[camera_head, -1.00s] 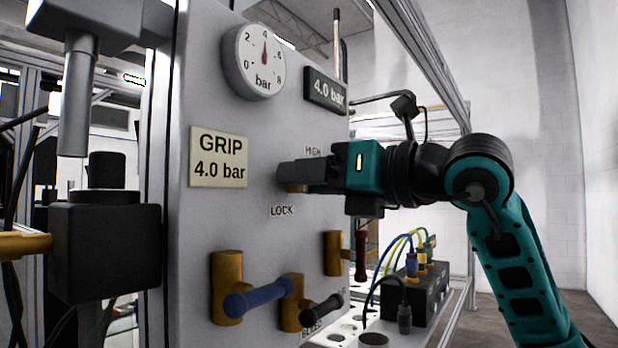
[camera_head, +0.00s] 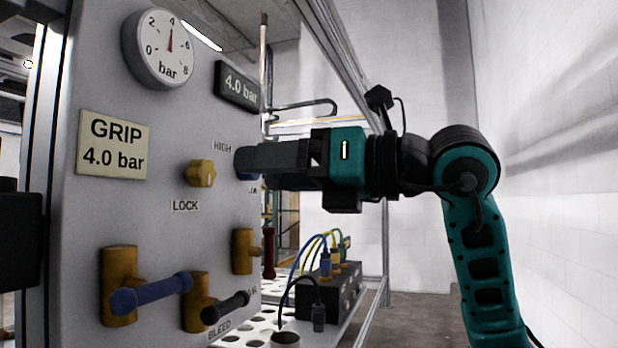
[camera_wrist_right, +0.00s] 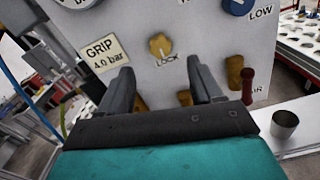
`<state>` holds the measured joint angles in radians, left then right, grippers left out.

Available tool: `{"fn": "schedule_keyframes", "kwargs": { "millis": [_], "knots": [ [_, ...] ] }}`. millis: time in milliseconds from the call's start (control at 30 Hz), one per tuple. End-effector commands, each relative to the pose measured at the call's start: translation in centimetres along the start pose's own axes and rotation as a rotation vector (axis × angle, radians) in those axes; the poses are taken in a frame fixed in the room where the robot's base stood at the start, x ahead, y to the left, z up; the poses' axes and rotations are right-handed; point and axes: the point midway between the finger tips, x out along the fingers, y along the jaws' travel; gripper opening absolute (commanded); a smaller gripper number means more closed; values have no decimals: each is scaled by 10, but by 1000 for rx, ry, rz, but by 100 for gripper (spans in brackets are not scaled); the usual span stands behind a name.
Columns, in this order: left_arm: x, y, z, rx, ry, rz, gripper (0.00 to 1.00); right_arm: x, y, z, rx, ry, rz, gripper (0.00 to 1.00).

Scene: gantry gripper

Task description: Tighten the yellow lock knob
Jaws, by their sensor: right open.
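The yellow lock knob (camera_head: 201,173) sits on the grey panel above the LOCK label, uncovered in the head view. In the right wrist view the knob (camera_wrist_right: 160,45) shows beyond and between my fingers, with the LOCK label just below it. My right gripper (camera_head: 243,162) comes in from the right. In the wrist view its two fingers (camera_wrist_right: 163,84) are spread apart with nothing between them, and the knob lies clear of them. In the head view the fingers partly cover a blue knob (camera_head: 247,176) to the right of the lock knob. My left gripper is not in view.
A pressure gauge (camera_head: 164,48) and a 4.0 bar display (camera_head: 237,86) are at the panel's top. Below the knob, a blue-handled valve (camera_head: 150,293) and a black-handled valve (camera_head: 225,307) stick out. A black box with cables (camera_head: 327,289) stands at right.

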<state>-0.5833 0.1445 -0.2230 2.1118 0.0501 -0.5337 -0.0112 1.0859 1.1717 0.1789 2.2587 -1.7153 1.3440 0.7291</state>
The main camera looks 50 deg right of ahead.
Motion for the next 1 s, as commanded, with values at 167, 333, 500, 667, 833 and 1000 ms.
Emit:
{"fn": "schedule_keyframes", "kwargs": {
  "millis": [167,333,500,667,833,1000],
  "knots": [
    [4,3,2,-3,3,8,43,-29,-1,-1,0,-2,-1,65],
    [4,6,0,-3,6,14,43,-43,0,-1,0,0,0,65],
    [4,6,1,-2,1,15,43,-46,0,0,0,1,0,65],
    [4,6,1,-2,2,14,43,-46,0,0,0,1,0,65],
    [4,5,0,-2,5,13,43,-46,0,0,1,1,1,65],
    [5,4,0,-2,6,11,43,-46,0,0,1,0,1,65]
  ]
}}
